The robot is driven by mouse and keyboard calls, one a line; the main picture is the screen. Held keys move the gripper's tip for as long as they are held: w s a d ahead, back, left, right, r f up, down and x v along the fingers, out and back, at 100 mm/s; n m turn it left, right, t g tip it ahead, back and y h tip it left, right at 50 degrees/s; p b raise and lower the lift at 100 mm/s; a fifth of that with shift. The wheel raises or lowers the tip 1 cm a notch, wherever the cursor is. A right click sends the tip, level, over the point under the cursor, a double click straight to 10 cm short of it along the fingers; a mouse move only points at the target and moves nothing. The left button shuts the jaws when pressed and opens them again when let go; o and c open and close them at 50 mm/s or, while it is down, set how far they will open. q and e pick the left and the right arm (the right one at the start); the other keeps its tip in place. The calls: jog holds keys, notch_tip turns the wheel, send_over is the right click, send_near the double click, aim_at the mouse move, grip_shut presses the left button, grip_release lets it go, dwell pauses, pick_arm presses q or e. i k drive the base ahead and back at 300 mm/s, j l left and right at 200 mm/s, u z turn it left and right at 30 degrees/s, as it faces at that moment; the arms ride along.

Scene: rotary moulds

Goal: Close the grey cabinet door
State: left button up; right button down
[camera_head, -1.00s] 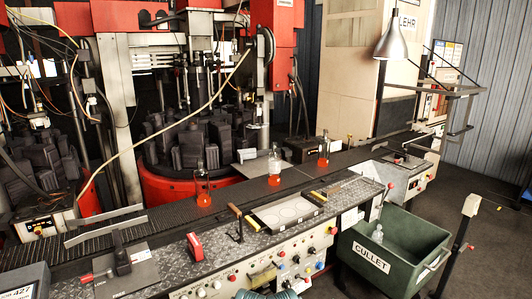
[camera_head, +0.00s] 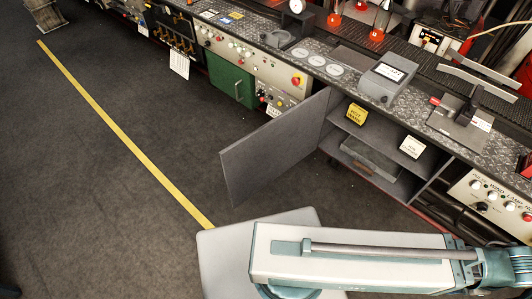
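The grey cabinet door (camera_head: 272,148) stands wide open in the head view, swung out from the bench front into the aisle. Its hinge side is at the left of the cabinet opening. The open grey cabinet (camera_head: 378,160) shows shelves inside, with a yellow box (camera_head: 356,114), a white-labelled box (camera_head: 411,147) and a flat grey case (camera_head: 370,160). One of my arms, white and teal, crosses the bottom right, below and apart from the door. Neither gripper is in view.
The bench top (camera_head: 340,82) carries a grey device (camera_head: 388,77) and a lever fixture (camera_head: 461,115). A green cabinet door (camera_head: 231,82) is shut farther left. The dark floor (camera_head: 110,200) is clear, with a yellow line (camera_head: 122,131) across it.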

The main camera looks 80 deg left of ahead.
aim_at(249, 165)
jog(key=k+j, duration=0.2)
jog(key=k, duration=0.2)
jog(key=k+j, duration=0.15)
jog(key=k, duration=0.3)
jog(key=k+j, duration=0.2)
jog(key=k, duration=0.2)
jog(key=k+j, duration=0.15)
jog(key=j, duration=0.2)
jog(key=k+j, duration=0.1)
jog(key=j, duration=0.3)
jog(key=k+j, duration=0.15)
jog(key=j, duration=0.2)
jog(key=k+j+u, duration=0.1)
jog(key=j, duration=0.3)
jog(key=k+j, duration=0.1)
jog(key=j, duration=0.25)
jog(key=k+j, duration=0.15)
jog(key=j, duration=0.75)
jog(key=k+z, duration=0.15)
